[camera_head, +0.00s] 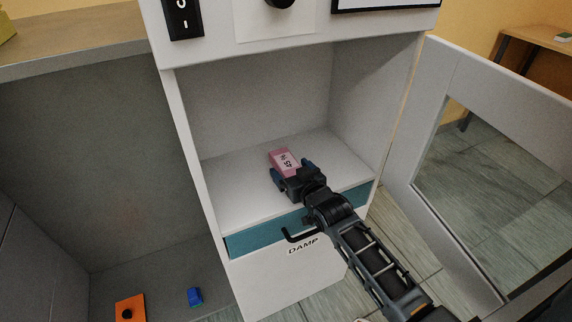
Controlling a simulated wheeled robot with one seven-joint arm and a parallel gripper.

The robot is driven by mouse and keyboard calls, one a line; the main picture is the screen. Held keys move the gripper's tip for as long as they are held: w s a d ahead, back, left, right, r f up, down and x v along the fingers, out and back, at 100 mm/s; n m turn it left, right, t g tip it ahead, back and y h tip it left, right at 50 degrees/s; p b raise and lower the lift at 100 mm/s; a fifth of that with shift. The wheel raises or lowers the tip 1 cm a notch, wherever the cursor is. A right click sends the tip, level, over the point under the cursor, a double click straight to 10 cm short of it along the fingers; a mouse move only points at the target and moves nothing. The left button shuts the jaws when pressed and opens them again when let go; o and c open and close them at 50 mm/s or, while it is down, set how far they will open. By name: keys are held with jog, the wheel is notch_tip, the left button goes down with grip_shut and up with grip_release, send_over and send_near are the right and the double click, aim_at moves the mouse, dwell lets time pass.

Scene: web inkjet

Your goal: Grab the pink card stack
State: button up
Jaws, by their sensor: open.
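The pink card stack (282,158) lies on the white shelf inside the open cabinet compartment. It carries a white label that seems to read "45 %". My gripper (290,172) is open at the near end of the stack. Its blue-tipped fingers reach to either side of the stack's near part, and the gripper body hides that near end. I cannot tell whether the fingers touch the stack.
The white shelf (232,185) is otherwise bare. A windowed door (425,130) stands open at right. An orange block (130,308) and a blue object (194,296) are at lower left.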

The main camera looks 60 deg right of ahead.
jog(key=shift+x, duration=0.8)
jog(key=shift+s+f, duration=0.1)
jog(key=c, duration=1.1)
